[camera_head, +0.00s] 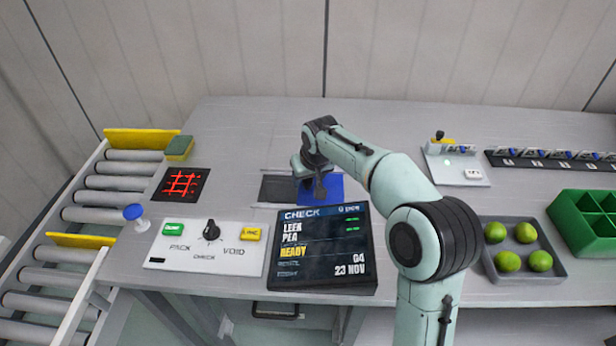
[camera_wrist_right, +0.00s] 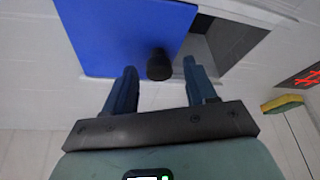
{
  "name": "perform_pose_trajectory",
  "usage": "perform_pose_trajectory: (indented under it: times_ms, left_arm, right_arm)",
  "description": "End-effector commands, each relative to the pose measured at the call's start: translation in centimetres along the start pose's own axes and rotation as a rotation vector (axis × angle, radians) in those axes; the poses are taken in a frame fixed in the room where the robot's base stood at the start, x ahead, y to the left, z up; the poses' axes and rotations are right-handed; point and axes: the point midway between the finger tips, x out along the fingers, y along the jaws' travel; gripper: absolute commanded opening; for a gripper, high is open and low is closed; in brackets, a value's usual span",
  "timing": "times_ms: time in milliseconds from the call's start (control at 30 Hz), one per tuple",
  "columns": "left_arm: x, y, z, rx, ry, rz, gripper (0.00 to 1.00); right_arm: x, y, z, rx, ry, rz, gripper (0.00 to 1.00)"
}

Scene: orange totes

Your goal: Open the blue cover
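The blue cover (camera_head: 334,188) lies flat in the worktop, behind the check screen, partly hidden by my right gripper (camera_head: 319,186). It fills much of the top of the right wrist view (camera_wrist_right: 120,35), with a black knob (camera_wrist_right: 159,65) near its edge. A dark grey recess (camera_head: 277,188) shows directly left of the cover; it also shows in the wrist view (camera_wrist_right: 236,42), to the right of the cover. My right gripper (camera_wrist_right: 160,78) is open, its two fingers on either side of the knob with visible gaps. My left gripper is not in view.
The check screen (camera_head: 320,250) stands close in front of the cover. A white panel (camera_head: 205,262) with buttons and a dial lies to its left. A roller conveyor (camera_head: 110,185) is at the left. A grey tray (camera_head: 520,245) of green fruit and a green bin (camera_head: 590,228) are at the right.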

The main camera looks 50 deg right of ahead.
Motion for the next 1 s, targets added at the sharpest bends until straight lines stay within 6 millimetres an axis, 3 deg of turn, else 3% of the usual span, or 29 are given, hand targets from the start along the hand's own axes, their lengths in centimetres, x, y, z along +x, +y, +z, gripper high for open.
perform_pose_trajectory:
  times_ms: [133,267,700,1000]
  left_arm:
    - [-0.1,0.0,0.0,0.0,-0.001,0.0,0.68]
    - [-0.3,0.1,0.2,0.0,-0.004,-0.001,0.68]
    - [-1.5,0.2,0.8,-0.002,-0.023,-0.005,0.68]
    - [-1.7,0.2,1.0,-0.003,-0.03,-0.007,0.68]
  right_arm:
    - [-0.4,0.0,0.0,0.0,0.001,0.0,0.56]
    - [-2.0,-0.1,-0.1,-0.001,0.003,-0.001,0.56]
    - [-11.3,0.0,-0.1,0.001,0.003,-0.001,0.56]
    - [-13.4,0.0,0.0,0.0,0.0,0.0,0.56]
